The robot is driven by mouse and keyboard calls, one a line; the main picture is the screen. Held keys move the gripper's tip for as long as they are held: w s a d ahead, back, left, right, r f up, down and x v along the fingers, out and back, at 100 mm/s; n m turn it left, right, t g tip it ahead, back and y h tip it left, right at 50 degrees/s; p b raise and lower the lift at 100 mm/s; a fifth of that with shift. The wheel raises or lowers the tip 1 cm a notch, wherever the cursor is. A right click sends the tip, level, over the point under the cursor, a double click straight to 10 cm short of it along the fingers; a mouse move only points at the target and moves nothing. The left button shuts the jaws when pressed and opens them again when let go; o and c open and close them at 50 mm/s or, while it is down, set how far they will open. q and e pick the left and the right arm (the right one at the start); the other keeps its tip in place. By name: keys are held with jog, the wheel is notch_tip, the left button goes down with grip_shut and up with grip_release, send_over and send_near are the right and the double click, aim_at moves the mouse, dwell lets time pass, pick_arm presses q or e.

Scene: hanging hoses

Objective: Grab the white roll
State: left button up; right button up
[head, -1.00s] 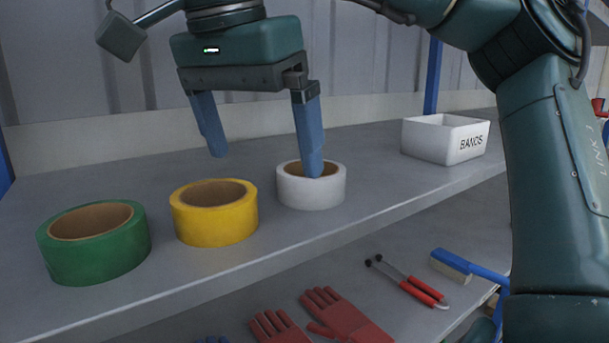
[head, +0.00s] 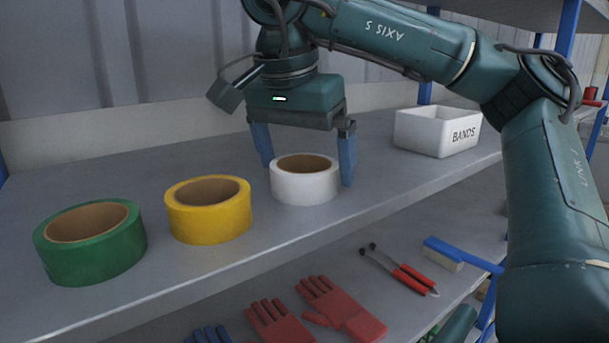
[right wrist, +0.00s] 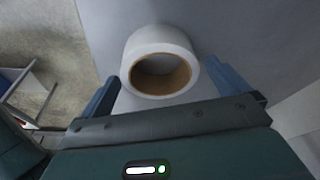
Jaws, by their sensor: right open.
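The white roll (head: 304,186) stands on the upper shelf, to the right of the yellow roll, its brown core facing up. My right gripper (head: 306,167) is open and points down over it. In the head view one blue finger is behind the roll's left side and the other is at its right side. In the right wrist view the white roll (right wrist: 160,62) shows between the two fingers of the open gripper (right wrist: 168,82). I cannot tell whether either finger touches it. My left gripper is not in view.
A yellow roll (head: 209,212) and a green roll (head: 90,243) stand to the left on the shelf (head: 255,235). A white BANDS box (head: 436,132) is at the right. Red gloves (head: 340,308), red-handled pliers (head: 400,270) and a blue brush (head: 462,254) lie on the lower shelf.

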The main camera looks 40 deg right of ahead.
jog(key=shift+c, duration=0.4)
jog(key=c, duration=0.9)
jog(key=shift+c, duration=0.2)
jog(key=shift+a+r, duration=0.1)
